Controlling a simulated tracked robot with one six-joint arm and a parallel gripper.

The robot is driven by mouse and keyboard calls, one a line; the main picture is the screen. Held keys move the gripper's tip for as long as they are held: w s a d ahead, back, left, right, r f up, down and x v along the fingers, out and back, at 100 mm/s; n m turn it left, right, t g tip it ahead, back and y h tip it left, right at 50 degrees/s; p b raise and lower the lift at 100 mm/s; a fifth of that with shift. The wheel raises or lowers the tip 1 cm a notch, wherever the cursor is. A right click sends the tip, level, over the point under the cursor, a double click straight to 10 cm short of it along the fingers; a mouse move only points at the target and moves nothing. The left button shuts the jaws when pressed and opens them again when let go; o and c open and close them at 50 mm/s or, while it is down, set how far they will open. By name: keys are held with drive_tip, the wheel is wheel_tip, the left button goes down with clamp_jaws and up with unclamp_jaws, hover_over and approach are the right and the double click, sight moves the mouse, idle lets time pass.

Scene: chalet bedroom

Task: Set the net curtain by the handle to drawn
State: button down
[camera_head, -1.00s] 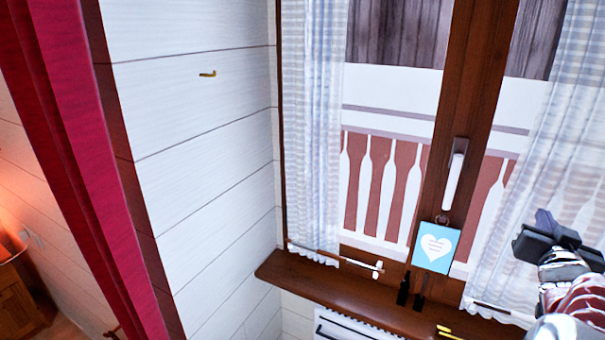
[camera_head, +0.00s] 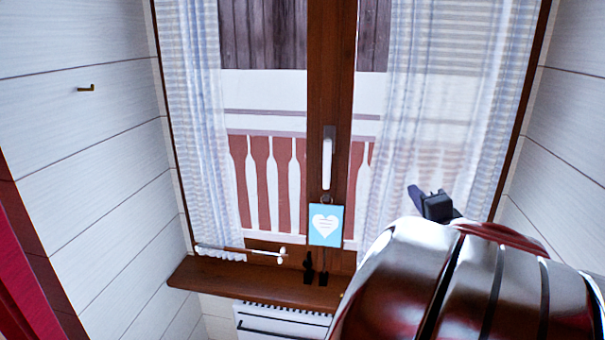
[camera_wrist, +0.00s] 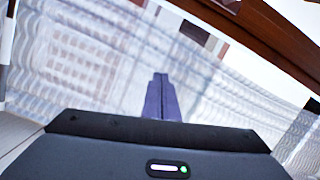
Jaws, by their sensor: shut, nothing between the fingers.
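Two sheer striped net curtains hang at the window. The left net curtain (camera_head: 203,120) is gathered at the left side, with bare glass between it and the middle post. The right net curtain (camera_head: 450,95) covers most of the right pane. A thin rod with a pale end (camera_head: 268,252) runs from the left curtain's hem toward the post. The right curtain's lower end is hidden behind my arm. My gripper (camera_head: 428,200) is in front of the right curtain. In the wrist view my gripper (camera_wrist: 161,96) is shut and empty, with sheer curtain behind it; I cannot tell whether it touches.
The wooden middle post (camera_head: 330,90) carries a white window handle (camera_head: 328,160). A blue heart card (camera_head: 326,225) hangs below it. Small dark items (camera_head: 309,268) are at the wooden sill (camera_head: 235,283), above a white radiator (camera_head: 280,320). A brass hook (camera_head: 86,88) is on the left wall.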

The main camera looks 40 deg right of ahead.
drive_tip(key=m, duration=0.2)
drive_tip(key=shift+w+a+r+m+t, duration=0.2)
drive_tip(key=shift+w+a+m+t, duration=0.1)
drive_tip(key=shift+a+m, duration=0.1)
drive_tip(key=w+d, duration=0.3)
drive_tip(key=w, duration=0.8)
idle(0.5)
drive_tip(key=shift+w, duration=0.1)
